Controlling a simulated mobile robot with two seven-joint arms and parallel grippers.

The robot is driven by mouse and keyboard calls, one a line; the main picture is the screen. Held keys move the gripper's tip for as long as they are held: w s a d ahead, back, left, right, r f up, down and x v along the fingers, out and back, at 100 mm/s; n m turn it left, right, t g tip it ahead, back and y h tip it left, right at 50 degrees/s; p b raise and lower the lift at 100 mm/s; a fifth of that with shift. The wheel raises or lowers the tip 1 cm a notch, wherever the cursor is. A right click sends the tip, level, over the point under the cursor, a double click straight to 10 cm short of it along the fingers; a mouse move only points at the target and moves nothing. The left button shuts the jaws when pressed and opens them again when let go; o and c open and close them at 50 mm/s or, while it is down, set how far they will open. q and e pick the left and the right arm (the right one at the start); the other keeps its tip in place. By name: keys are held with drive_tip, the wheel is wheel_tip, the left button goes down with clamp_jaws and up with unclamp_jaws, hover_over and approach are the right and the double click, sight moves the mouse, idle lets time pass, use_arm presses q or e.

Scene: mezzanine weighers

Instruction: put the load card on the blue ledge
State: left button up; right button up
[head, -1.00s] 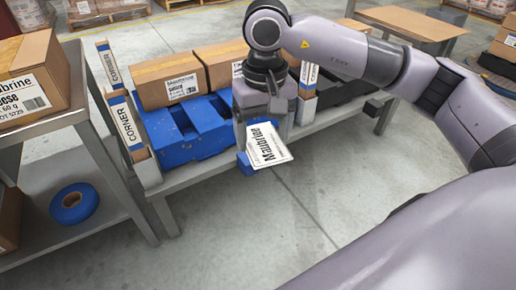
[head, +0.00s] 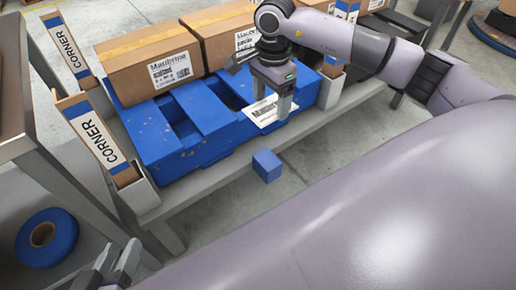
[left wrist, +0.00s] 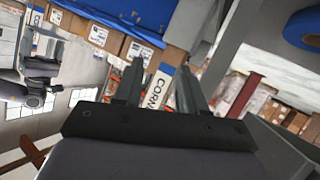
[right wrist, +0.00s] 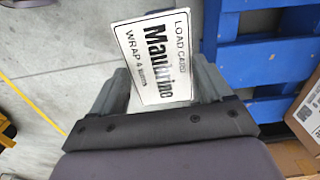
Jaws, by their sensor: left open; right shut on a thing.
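The white load card (head: 262,113) with black print is held in my right gripper (head: 270,106), above the near right part of the blue pallet. In the right wrist view the card (right wrist: 155,50) is between the fingers, its printed face to the camera. I cannot tell in the head view whether it touches the pallet. A small blue block (head: 267,166), seemingly the blue ledge, sticks out at the table's front edge, below and apart from the card; its top is bare. My left gripper (head: 112,265) is open and empty at the lower left; its fingers show in the left wrist view (left wrist: 160,88).
The blue pallet (head: 165,142) on the grey table (head: 215,180) carries brown cartons (head: 150,68). Corner posts marked CORNER (head: 98,138) stand at the table's left end, another at the right. A blue tape roll (head: 46,238) lies on a shelf at left. Floor in front is clear.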

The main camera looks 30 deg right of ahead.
drive_tip(key=shift+w+d+f, duration=0.1)
drive_tip(key=shift+w+f, duration=0.15)
drive_tip(key=shift+f, duration=0.2)
drive_tip(key=b, duration=0.2)
hover_over(268, 159)
wheel_tip(268, 159, down, 6)
wheel_tip(268, 159, down, 7)
drive_tip(key=shift+b, duration=1.25)
wheel_tip(268, 159, down, 5)
drive_tip(key=shift+f+b, duration=0.2)
drive_tip(key=shift+b, duration=0.8)
use_arm(q)
drive_tip(key=shift+a+f+m+t, duration=0.2)
drive_tip(key=shift+a+m+t, duration=0.4)
drive_tip(key=shift+t, duration=0.3)
use_arm(e)
drive_tip(key=shift+f, duration=0.5)
